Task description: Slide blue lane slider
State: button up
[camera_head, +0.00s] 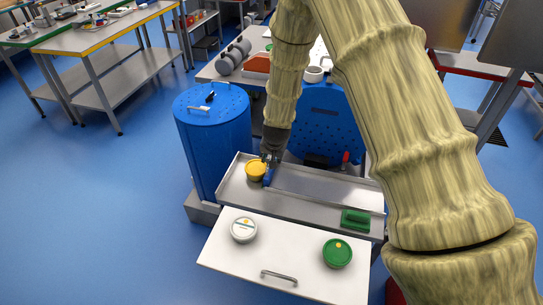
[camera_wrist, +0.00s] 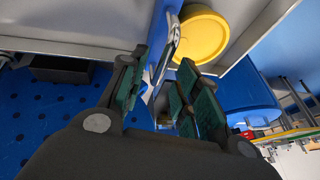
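The blue lane slider (camera_head: 268,178) stands in the grey metal tray (camera_head: 310,205), just right of a yellow round tub (camera_head: 256,172). My gripper (camera_head: 266,158) points down over the slider's upper end. In the wrist view, my gripper's two green-padded fingers (camera_wrist: 160,82) are apart. A narrow blue piece of the slider (camera_wrist: 160,28) and a silvery strip show beyond and between them; whether the pads touch it is unclear. The yellow tub (camera_wrist: 201,36) lies close beyond the fingertips. The slider's lower part is partly hidden.
A white shelf (camera_head: 290,246) in front carries a white tub (camera_head: 243,230) and a green tub (camera_head: 337,253). A green block (camera_head: 356,220) sits at the tray's right end. A blue drum (camera_head: 212,135) stands left; the tray's middle is largely clear.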

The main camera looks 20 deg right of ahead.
jog(key=shift+w+f, duration=0.1)
jog(key=shift+f, duration=0.1)
grip_shut()
